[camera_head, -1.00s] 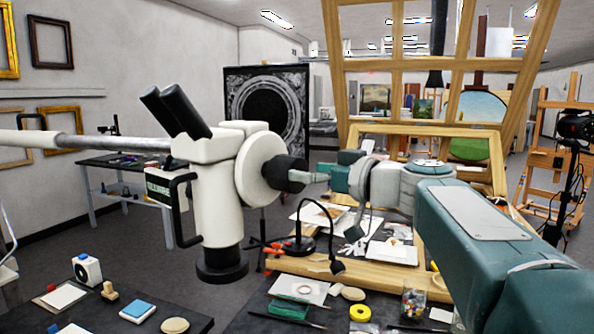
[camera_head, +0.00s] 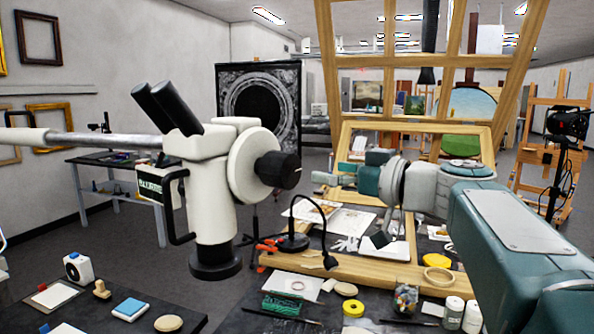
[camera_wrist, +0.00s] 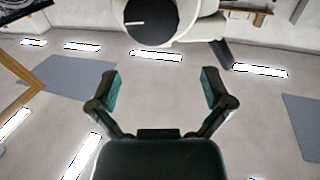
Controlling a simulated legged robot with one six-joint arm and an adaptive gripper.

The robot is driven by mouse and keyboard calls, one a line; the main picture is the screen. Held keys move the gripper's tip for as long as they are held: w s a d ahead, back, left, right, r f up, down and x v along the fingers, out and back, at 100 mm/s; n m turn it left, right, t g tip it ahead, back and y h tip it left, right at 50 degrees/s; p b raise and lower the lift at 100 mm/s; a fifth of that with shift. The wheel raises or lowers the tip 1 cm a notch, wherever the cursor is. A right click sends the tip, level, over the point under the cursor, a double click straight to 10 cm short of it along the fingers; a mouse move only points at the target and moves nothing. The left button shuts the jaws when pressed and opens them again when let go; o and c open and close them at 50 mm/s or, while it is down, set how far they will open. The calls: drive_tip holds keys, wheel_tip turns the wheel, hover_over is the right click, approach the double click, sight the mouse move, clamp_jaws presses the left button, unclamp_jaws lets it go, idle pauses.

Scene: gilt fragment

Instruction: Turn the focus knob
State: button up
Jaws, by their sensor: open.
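The focus knob (camera_head: 278,170) is a black ribbed cylinder on the right side of the white microscope head (camera_head: 213,205). In the wrist view the black knob (camera_wrist: 151,20) shows at the top centre, with a white line on its face. My gripper (camera_head: 322,184) is to the right of the knob and a little lower, apart from it. In the wrist view my gripper (camera_wrist: 160,88) is open and empty, its two green-padded fingers spread wide below the knob.
A metal boom (camera_head: 105,143) holds the microscope from the left. A wooden frame (camera_head: 380,277), a black desk lamp (camera_head: 296,240) and small jars (camera_head: 453,308) stand on the bench below. The air between my gripper and the knob looks clear.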

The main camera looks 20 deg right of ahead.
drive_tip(key=shift+s+d, duration=0.2)
idle(0.3)
drive_tip(key=v, duration=1.1)
drive_tip(key=shift+s+d, duration=0.2)
drive_tip(key=shift+s, duration=0.1)
approach(292, 164)
drive_tip(key=shift+y, duration=0.3)
drive_tip(key=x, duration=1.2)
drive_tip(key=shift+w+f, duration=0.1)
drive_tip(key=shift+w, duration=0.1)
drive_tip(key=shift+c, duration=0.3)
drive_tip(key=c, duration=0.7)
